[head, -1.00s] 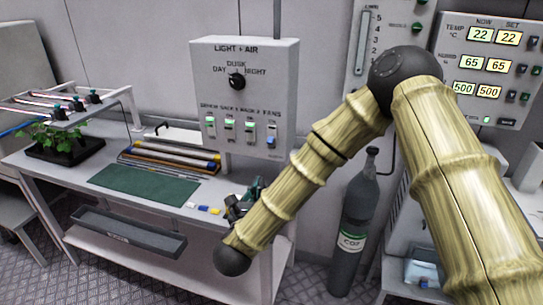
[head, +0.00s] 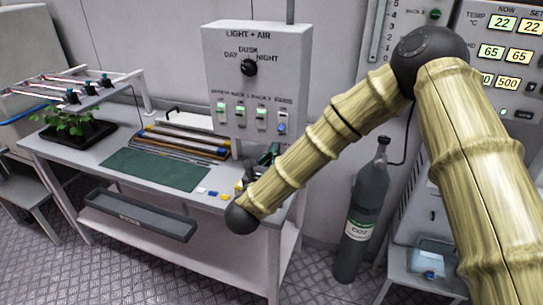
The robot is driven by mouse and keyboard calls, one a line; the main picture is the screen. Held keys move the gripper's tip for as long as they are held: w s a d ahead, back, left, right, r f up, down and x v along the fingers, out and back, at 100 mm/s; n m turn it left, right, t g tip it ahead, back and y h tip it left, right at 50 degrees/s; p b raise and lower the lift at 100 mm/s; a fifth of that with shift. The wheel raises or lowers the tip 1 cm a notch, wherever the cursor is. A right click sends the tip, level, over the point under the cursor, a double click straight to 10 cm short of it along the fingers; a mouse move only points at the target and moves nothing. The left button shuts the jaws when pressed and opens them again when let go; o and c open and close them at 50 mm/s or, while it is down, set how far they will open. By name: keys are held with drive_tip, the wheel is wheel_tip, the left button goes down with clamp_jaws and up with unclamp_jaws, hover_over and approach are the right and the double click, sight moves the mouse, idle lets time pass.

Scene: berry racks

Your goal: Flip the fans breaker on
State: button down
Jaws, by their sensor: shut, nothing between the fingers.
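The grey LIGHT + AIR box (head: 217,60) hangs above the back of the bench, with a dark knob and a row of breakers. The fans breaker (head: 282,127) is the rightmost one; its blue lever sits low in its slot. The other three breakers (head: 240,113) show pale green, lit-looking slots. My gripper (head: 264,160) is small and dark, partly hidden behind my arm. It is just below the box's lower right part, below the fans breaker and apart from it as far as I can see. It looks shut and empty.
The bench (head: 75,157) holds a green mat (head: 155,170), a rack of tubes (head: 185,142), small coloured pieces (head: 213,193) and a potted plant (head: 75,128). A CO2 cylinder (head: 365,205) stands to the right, near a control panel (head: 520,80).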

sight(283, 135)
drive_tip(key=shift+p+x, duration=0.75)
drive_tip(key=shift+x, duration=2.05)
drive_tip(key=shift+w, duration=0.1)
drive_tip(key=shift+g, duration=0.3)
